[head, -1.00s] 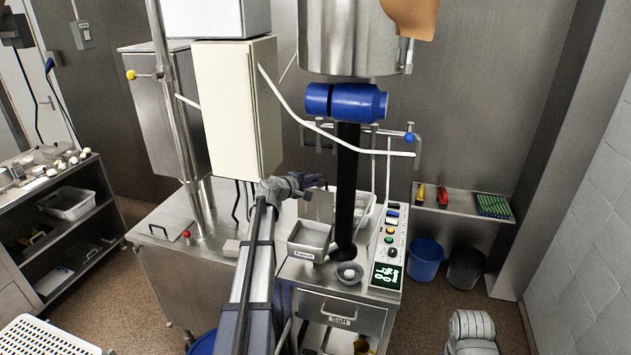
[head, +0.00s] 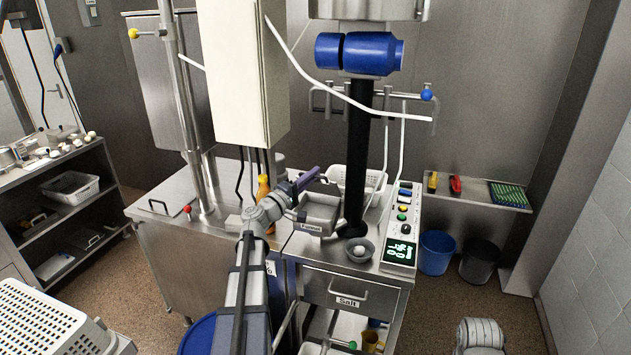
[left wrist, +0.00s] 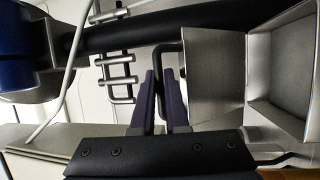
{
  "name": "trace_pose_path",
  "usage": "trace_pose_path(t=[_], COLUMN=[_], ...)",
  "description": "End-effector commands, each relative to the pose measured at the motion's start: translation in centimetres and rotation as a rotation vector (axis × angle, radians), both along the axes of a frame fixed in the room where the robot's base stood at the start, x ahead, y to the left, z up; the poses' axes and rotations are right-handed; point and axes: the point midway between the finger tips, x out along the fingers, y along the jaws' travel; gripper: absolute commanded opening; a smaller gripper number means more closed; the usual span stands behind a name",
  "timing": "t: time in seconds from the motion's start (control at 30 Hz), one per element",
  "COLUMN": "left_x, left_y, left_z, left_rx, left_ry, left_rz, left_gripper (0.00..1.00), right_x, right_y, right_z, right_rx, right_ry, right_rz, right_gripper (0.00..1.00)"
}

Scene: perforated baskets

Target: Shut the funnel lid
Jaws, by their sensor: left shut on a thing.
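The funnel (head: 318,225) is a small grey metal box with a label on its front, on the steel machine left of the black vertical tube. In the left wrist view the funnel (left wrist: 285,108) shows at right with its hollow inside facing the camera. Beside it is the lid (left wrist: 215,85), a flat metal panel with a dark bar handle (left wrist: 167,50), standing open. My left gripper (head: 312,176) is at the funnel's far left side. In the wrist view its purple fingers (left wrist: 160,88) are shut on the handle. The lid is hard to make out in the head view. My right gripper is out of view.
A control panel (head: 402,222) and a small round bowl (head: 360,251) are right of the funnel. An orange bottle (head: 263,190) stands behind my left arm. A white basket (head: 357,180) lies behind the tube. A white hose (head: 340,92) hangs above.

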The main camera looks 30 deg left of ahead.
Motion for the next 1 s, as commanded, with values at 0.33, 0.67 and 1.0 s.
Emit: trace_pose_path(t=[0.33,0.67,1.0], left_x=[-2.9,-4.9,-5.7], left_y=[-0.7,-1.2,-1.4], left_z=[-4.9,-7.9,-11.9], left_rx=[0.063,0.085,0.086], left_ry=[-0.257,-0.347,-0.344], left_rz=[-0.001,0.003,0.003], left_gripper=[0.0,0.0,0.0], right_x=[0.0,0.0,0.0], right_y=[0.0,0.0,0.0], right_z=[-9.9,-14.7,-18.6], right_rx=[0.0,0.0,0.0], right_ry=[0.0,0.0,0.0], right_rz=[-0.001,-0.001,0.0], right_gripper=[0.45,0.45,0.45])
